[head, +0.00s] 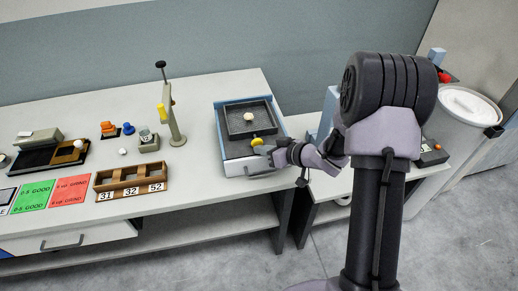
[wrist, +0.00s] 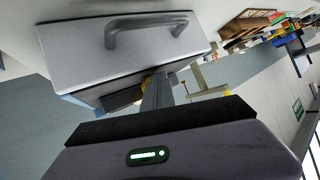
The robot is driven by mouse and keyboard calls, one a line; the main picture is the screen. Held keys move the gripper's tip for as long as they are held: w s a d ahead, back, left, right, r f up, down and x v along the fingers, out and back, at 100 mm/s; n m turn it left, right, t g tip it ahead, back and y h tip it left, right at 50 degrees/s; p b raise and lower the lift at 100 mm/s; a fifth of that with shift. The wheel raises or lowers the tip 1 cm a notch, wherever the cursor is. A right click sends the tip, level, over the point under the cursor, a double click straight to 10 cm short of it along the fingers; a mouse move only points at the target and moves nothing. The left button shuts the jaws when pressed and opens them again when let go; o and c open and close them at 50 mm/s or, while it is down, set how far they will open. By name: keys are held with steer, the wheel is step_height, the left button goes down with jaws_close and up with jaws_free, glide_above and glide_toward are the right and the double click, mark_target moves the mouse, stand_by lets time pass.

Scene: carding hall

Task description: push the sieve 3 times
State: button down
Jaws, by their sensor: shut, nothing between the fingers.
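The sieve (head: 235,127) is a dark square tray in a blue and grey shaker unit (head: 238,168) on the bench. A pale lump (head: 248,117) lies in it. A yellow knob (head: 256,141) stands at the sieve's near edge. My gripper (head: 262,149) is shut and empty, with its tips close beside the knob; I cannot tell whether they touch it. In the wrist view the shut fingers (wrist: 158,90) point at the unit. The yellow knob (wrist: 147,81) is partly hidden behind them, and a dark strip of the sieve (wrist: 122,98) shows.
The unit's grey front has a handle (wrist: 155,27). Left of it are a stand with a yellow part (head: 172,115) and a wooden numbered rack (head: 130,178). Red and green cards (head: 68,190) lie farther left. A white bin (head: 468,108) stands right.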

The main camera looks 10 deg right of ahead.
steer(key=shift+s, duration=1.65)
steer(key=shift+s, duration=0.1)
steer(key=s, duration=0.4)
steer(key=shift+s, duration=0.4)
stand_by(1.4)
